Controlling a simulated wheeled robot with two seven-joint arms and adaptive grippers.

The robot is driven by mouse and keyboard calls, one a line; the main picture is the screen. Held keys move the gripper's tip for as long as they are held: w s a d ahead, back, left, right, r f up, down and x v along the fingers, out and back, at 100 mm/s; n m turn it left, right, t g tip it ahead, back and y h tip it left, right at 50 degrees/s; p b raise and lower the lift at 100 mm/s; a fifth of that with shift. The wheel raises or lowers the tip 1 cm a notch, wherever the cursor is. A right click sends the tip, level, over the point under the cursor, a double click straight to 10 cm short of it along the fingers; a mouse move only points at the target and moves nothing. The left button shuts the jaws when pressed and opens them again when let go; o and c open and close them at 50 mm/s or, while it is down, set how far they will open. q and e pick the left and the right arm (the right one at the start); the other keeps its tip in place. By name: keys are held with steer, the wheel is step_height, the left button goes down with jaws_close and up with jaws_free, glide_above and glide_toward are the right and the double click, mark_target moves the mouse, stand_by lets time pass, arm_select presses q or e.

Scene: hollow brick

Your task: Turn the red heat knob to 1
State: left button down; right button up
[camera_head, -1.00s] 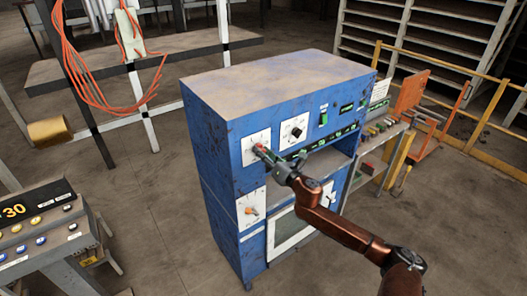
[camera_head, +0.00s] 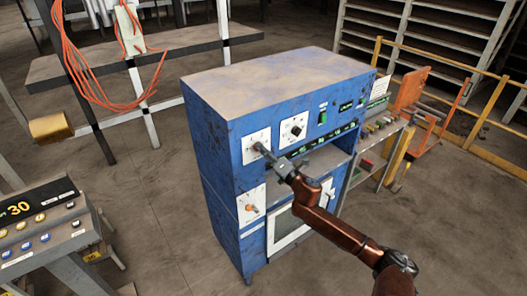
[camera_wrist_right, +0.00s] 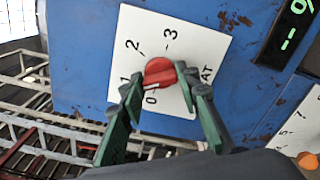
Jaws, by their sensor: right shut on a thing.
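The red heat knob (camera_wrist_right: 160,72) sits on a white dial plate (camera_wrist_right: 206,48) marked 0, 1, 2 and 3. Its pale mark shows at its lower edge on the side of 0 and 1; the exact setting is hard to tell. My right gripper (camera_wrist_right: 158,84) is shut on the knob, with a green-backed finger on each side. In the head view my right gripper (camera_head: 262,150) reaches the upper left dial plate (camera_head: 256,137) on the blue oven cabinet (camera_head: 225,150) and mostly covers the knob. My left gripper is not in view.
A black knob (camera_head: 293,130) on another white plate is to the right. An orange knob (camera_head: 250,208) is below. A control console (camera_head: 40,225) stands at the left, and a small shelf table (camera_head: 375,140) adjoins the cabinet's right side.

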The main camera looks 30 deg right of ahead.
stand_by(0.3)
steer(key=o, duration=1.2)
steer(key=shift+d, duration=0.1)
steer(key=shift+c, duration=0.2)
steer(key=s, duration=1.2)
steer(key=shift+d, duration=0.4)
